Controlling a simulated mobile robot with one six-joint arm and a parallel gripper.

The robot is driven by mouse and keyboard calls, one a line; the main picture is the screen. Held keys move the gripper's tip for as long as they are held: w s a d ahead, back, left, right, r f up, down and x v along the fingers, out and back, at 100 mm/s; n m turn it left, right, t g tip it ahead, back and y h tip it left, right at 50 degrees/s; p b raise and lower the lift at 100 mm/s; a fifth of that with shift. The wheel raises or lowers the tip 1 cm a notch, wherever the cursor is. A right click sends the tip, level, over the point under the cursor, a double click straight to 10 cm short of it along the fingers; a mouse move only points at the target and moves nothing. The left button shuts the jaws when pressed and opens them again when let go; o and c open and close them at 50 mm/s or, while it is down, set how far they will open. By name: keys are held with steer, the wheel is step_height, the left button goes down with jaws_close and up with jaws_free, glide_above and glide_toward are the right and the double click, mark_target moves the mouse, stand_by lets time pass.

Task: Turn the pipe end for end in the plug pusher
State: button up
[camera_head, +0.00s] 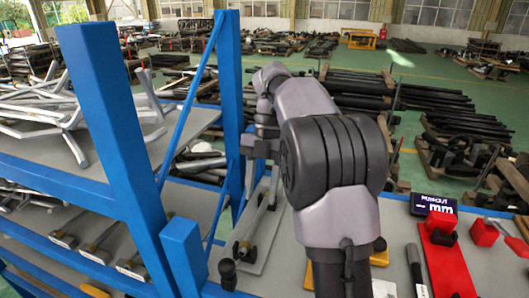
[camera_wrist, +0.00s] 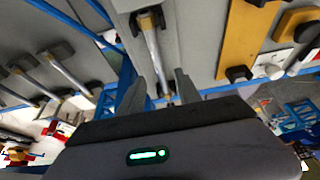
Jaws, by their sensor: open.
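The pipe (camera_wrist: 155,55) is a thin silvery rod in the wrist view, with its far end at a dark holder block (camera_wrist: 149,20) on a grey plate. This fixture looks like the plug pusher. My gripper (camera_wrist: 160,82) is open, with one finger on each side of the pipe's line in the picture. I cannot tell how far above the pipe the fingers are. The pipe's near end is partly hidden behind my gripper body. In the head view a narrow light plate (camera_head: 262,240) with dark end parts lies left of my arm; the arm partly covers it.
Blue posts (camera_head: 115,130) and a shelf with metal frames stand on the left. In the wrist view, a yellow plate (camera_wrist: 238,40) is right and several rods lie left.

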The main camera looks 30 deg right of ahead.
steer(key=p+v, duration=0.9)
steer(key=v, duration=0.4)
steer(key=shift+f, duration=0.1)
